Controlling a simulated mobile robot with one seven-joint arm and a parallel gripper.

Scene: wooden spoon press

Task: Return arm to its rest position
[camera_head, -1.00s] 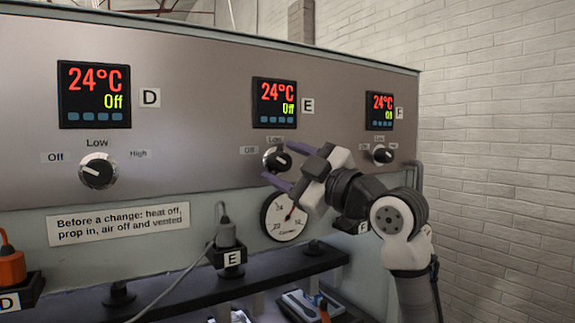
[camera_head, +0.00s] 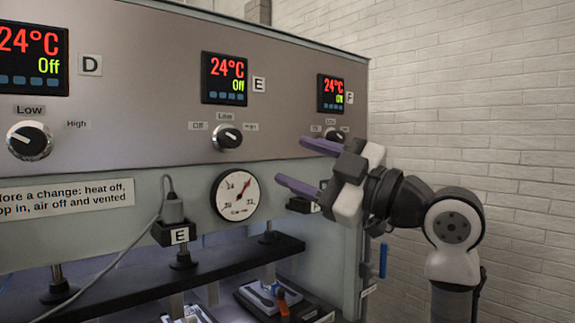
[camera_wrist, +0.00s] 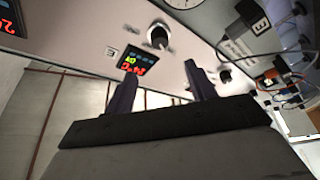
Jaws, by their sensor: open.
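My gripper (camera_head: 308,167) is open and empty in the head view, its two purple fingers pointing left. It is in front of the press panel (camera_head: 130,95), near the knob for F (camera_head: 334,136) and right of the round gauge (camera_head: 235,195). Part of the F knob area is close behind the upper finger; I cannot tell whether they touch. The wrist view shows the two dark fingers (camera_wrist: 162,88) spread apart with nothing between them, and the panel with its knobs above.
Displays D (camera_head: 32,55), E (camera_head: 223,78) and F (camera_head: 330,94) read 24°C. The E plug (camera_head: 172,208) with its cable sits below the panel. A dark bar (camera_head: 150,272) runs along the press. A white brick wall (camera_head: 480,110) stands at the right, with open space before it.

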